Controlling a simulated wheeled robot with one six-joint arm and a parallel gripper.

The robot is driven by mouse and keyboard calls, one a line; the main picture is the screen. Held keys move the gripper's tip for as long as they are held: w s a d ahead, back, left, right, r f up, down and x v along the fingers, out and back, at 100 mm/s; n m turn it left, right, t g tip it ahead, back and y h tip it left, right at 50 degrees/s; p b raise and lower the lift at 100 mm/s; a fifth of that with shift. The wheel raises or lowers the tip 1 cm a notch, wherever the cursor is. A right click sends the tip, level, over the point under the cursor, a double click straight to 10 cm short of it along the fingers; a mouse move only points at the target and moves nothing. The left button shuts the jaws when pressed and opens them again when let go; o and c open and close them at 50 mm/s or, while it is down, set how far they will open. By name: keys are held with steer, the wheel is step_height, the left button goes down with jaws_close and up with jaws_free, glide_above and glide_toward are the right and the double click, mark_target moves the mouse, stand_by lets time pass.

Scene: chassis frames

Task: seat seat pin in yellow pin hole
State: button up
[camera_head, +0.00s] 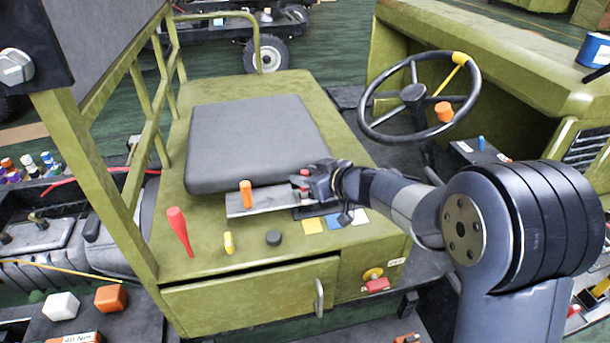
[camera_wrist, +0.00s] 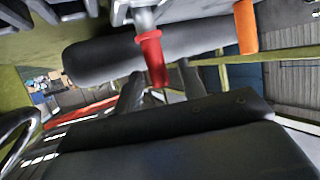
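My gripper (camera_head: 308,180) is over the right end of a grey plate (camera_head: 263,203), in front of the seat cushion (camera_head: 255,142). A red pin (camera_head: 304,190) is at its fingertips, partly covered by them. In the wrist view the red pin (camera_wrist: 152,57) has a grey end that runs up toward the fingers at the top edge. I cannot tell whether the fingers are closed on it. An orange pin (camera_head: 246,193) stands on the plate, left of the gripper. Yellow (camera_head: 313,226), blue (camera_head: 333,221) and white (camera_head: 360,216) squares lie below the gripper. I cannot make out a yellow pin hole.
A red lever (camera_head: 180,230), a yellow peg (camera_head: 228,242) and a black knob (camera_head: 273,238) stand on the green box top. A steering wheel (camera_head: 473,93) is to the right. A railing (camera_head: 152,110) is to the left.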

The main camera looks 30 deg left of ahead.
steer(key=v, duration=1.1)
steer(key=shift+b, duration=0.4)
steer(key=p+x, duration=0.1)
steer(key=x, duration=1.1)
steer(key=shift+r, duration=0.6)
steer(key=shift+f, duration=0.1)
